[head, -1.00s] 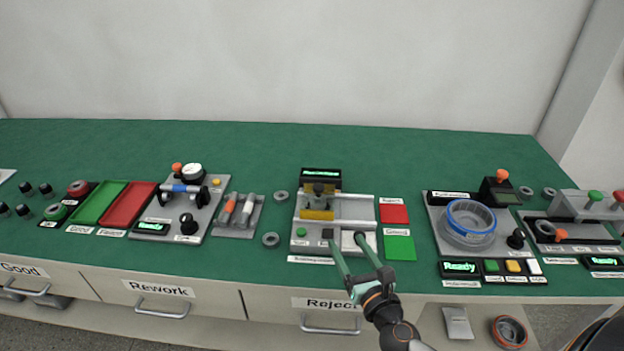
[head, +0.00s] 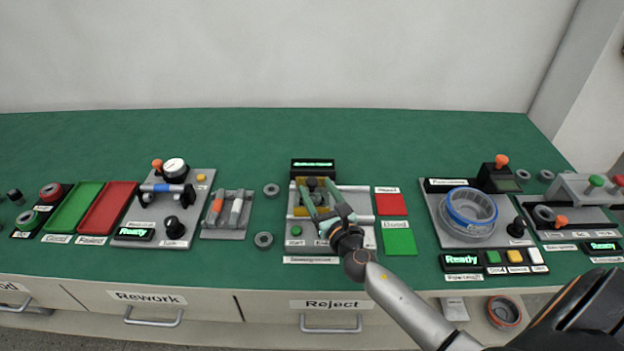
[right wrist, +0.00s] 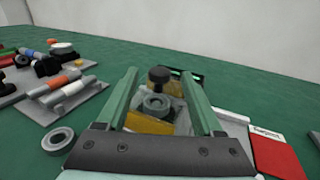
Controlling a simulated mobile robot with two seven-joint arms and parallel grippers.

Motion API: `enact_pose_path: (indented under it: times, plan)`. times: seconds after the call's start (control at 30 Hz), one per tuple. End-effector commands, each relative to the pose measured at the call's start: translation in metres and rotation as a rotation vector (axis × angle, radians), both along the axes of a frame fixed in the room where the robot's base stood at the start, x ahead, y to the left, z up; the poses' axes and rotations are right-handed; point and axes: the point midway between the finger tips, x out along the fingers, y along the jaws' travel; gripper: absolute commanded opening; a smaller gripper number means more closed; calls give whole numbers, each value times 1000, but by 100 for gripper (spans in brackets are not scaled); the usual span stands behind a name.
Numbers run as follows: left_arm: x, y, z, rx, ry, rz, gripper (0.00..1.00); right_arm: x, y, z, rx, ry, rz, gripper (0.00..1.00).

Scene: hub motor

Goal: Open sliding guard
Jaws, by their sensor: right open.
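The sliding guard is a yellow, partly see-through piece (head: 297,199) on the middle station, in front of its dark display. It also shows in the right wrist view (right wrist: 150,124). My right gripper (head: 315,184) is open above the station, its green fingers covering part of the guard. In the right wrist view the open fingers (right wrist: 160,74) frame a dark round knob (right wrist: 160,77) and a grey ring part (right wrist: 156,104), with nothing gripped. I cannot tell whether a finger touches the guard. My left gripper is not in view.
Pale rails (head: 355,200) run right of the guard. Red (head: 390,204) and green (head: 399,242) pads lie right of the station. Loose grey rings (head: 271,190) and a grey holder (head: 227,222) stand left. The green table behind is clear.

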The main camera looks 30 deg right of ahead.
Motion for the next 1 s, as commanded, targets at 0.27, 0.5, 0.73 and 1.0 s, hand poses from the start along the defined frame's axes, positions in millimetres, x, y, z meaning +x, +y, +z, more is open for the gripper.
enact_pose_path:
  times: [0.27, 0.5, 0.73, 1.0]
  plan:
    - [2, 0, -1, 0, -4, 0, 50, 32, -5, 0, 2, 0, -1, 68]
    - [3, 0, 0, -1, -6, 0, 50, 38, -6, 0, 2, 1, 0, 68]
    - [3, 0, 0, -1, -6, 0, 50, 37, -6, 0, 2, 1, 0, 59]
    - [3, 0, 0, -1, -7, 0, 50, 37, -6, 0, 1, 1, 0, 29]
